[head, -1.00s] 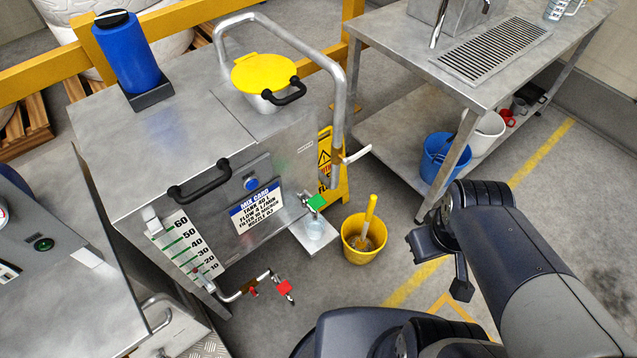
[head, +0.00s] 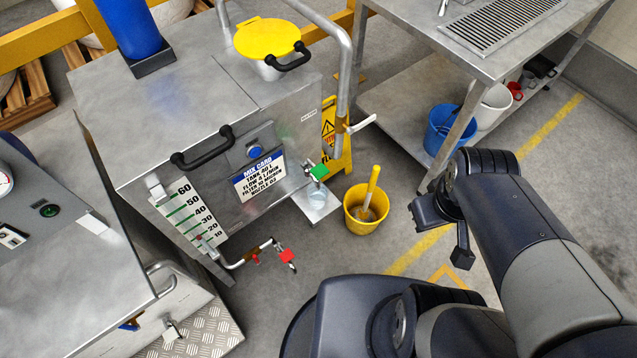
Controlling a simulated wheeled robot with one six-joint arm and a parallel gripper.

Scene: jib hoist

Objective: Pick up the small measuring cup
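A small clear cup (head: 328,210), pale blue in tint, stands on a small metal shelf (head: 312,215) at the front right of the steel tank. It sits beneath a tap with a green handle (head: 319,172). Any markings on it are too small to read. My gripper (head: 438,237) is to the right of the cup in the picture, well apart from it. Its two dark fingers are spread with nothing visible between them.
A yellow bucket (head: 353,222) with a yellow-handled tool stands right of the shelf. A red-handled valve (head: 287,256) sticks out low from the tank (head: 180,105). A steel table (head: 400,30) is at upper right. A grey console (head: 75,270) is at left. Floor shows between bucket and gripper.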

